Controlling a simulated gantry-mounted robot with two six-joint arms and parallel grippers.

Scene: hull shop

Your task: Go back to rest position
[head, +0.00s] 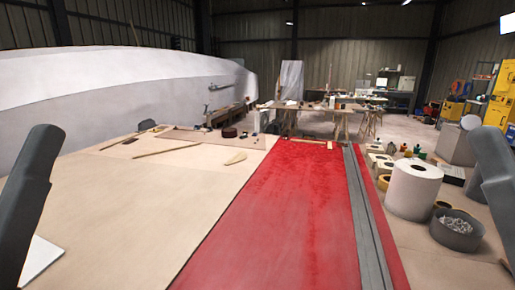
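Part of my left arm (33,200) rises along the left edge of the head view. Part of my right arm (495,165) cuts in at the right edge. No gripper fingers show on either side, so both grippers are out of the picture. The arm parts stand apart, one at each side, with the workbench (130,215) between them. A red panel (285,225) lies lengthwise on the bench, with a grey strip (368,225) along its right side.
A white roll (413,190) and a dark bowl of small metal bits (456,230) stand on the right. A thin wooden stick (166,150) and small tools lie toward the back left. A white sheet (40,258) lies by my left arm. The bench's middle is clear.

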